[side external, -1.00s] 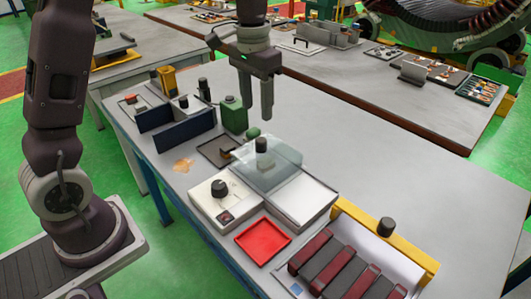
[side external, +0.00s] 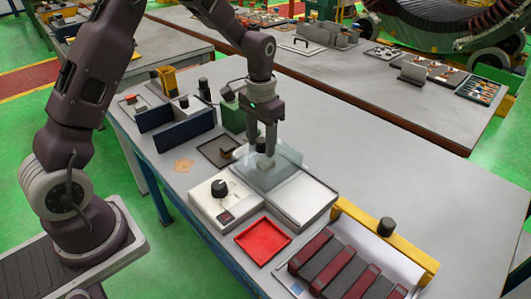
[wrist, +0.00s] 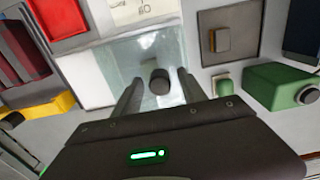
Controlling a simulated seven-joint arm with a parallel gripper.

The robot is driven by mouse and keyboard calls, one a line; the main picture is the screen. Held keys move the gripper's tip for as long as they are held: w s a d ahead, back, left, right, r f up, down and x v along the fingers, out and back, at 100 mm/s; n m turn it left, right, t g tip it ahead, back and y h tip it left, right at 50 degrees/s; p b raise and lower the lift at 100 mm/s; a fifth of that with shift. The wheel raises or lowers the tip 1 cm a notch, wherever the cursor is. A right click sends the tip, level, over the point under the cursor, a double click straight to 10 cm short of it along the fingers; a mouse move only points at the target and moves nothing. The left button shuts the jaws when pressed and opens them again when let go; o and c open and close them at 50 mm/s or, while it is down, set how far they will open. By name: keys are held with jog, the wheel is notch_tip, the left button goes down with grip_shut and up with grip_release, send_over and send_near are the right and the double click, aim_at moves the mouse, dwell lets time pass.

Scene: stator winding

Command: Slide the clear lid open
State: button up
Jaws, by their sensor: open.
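The clear lid (side external: 284,165) lies over the far part of a light grey box (side external: 303,200), whose near-right part is uncovered. The lid also shows in the wrist view (wrist: 126,62). It has a dark round knob (wrist: 160,81), mostly hidden by my fingers in the side view. My gripper (side external: 265,150) points down at the lid. In the wrist view its two fingers (wrist: 160,88) are apart, one on each side of the knob. I cannot tell whether either finger touches the knob.
A white control box with a black dial (side external: 219,190) stands left of the lid. A red tray (side external: 263,241) is in front. A yellow-framed rack (side external: 385,240) with red and grey bars is at the right. A green container (side external: 232,116) and a small dark tray (side external: 217,151) stand behind.

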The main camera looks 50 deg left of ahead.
jog(key=shift+f, duration=0.15)
jog(key=c, duration=0.5)
jog(key=shift+s+d+f, duration=0.1)
jog(key=shift+s+d, duration=0.05)
jog(key=shift+d, duration=5.85)
jog(key=o, duration=0.5)
notch_tip(320, 180, up, 6)
jog(key=s+a+r+t, duration=0.2)
jog(key=s+r, duration=0.5)
jog(key=s+a+r+t, duration=0.1)
jog(key=s+a+r, duration=0.2)
jog(key=s+r, duration=0.35)
jog(key=s+a+t, duration=0.1)
jog(key=s+t, duration=0.1)
jog(key=s, duration=1.1)
jog(key=shift+a+f+t, duration=0.3)
jog(key=shift+f, duration=0.1)
